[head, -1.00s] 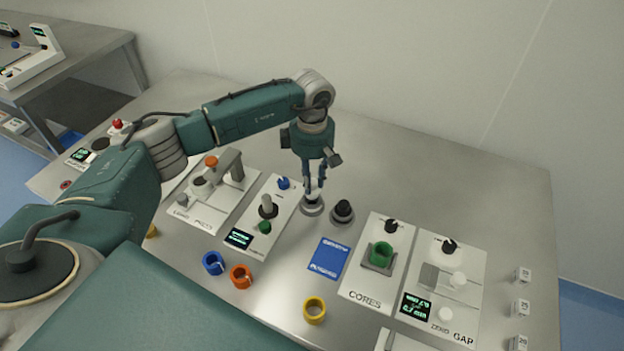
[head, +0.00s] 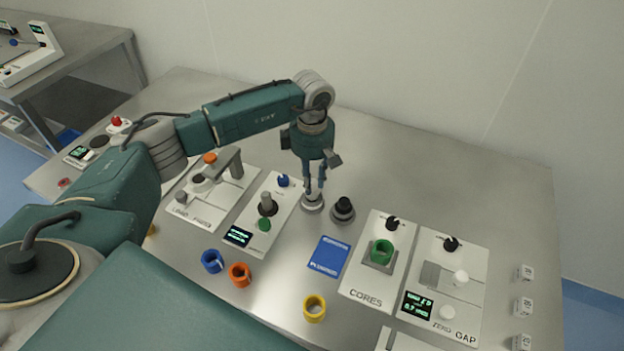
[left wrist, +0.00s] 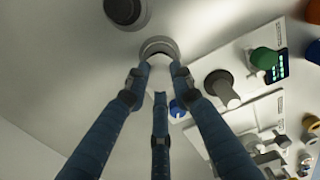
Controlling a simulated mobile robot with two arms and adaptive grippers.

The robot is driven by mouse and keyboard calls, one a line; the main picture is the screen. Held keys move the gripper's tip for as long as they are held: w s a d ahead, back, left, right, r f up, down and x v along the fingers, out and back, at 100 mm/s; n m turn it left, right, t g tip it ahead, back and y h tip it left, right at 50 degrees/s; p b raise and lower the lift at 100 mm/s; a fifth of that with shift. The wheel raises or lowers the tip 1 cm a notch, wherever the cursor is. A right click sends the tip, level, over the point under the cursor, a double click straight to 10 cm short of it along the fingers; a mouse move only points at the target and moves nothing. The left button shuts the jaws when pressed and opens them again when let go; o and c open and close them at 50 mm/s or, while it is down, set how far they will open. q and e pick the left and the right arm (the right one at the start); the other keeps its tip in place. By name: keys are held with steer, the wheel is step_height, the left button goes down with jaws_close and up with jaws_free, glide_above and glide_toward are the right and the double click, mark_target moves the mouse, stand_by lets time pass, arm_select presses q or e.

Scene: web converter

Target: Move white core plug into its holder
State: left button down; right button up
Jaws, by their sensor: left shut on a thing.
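The white core plug (head: 313,194) is upright between the fingertips of my left gripper (head: 314,187). The gripper points straight down and is shut on the plug. The plug is at a round grey holder (head: 312,206) on the steel table; the fingers hide much of it, so I cannot tell how deep it sits. In the left wrist view, the fingertips (left wrist: 156,70) meet at the near edge of the holder's ring (left wrist: 159,44). A black plug in a similar grey holder (head: 343,212) stands just to the right. My right gripper is not in view.
A white gauge panel with a grey post (head: 267,202) is close on the left. The blue card (head: 328,256), CORES panel (head: 367,284) and GAP panel (head: 465,318) lie in front and to the right. Blue, orange (head: 240,274) and yellow (head: 314,309) rings lie nearer. The table behind is clear.

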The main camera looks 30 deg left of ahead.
arm_select(q)
steer(key=shift+f+b, duration=1.2)
steer(key=shift+f, duration=0.2)
stand_by(0.4)
steer(key=c, duration=1.4)
jaws_free()
step_height(320, 180, up, 12)
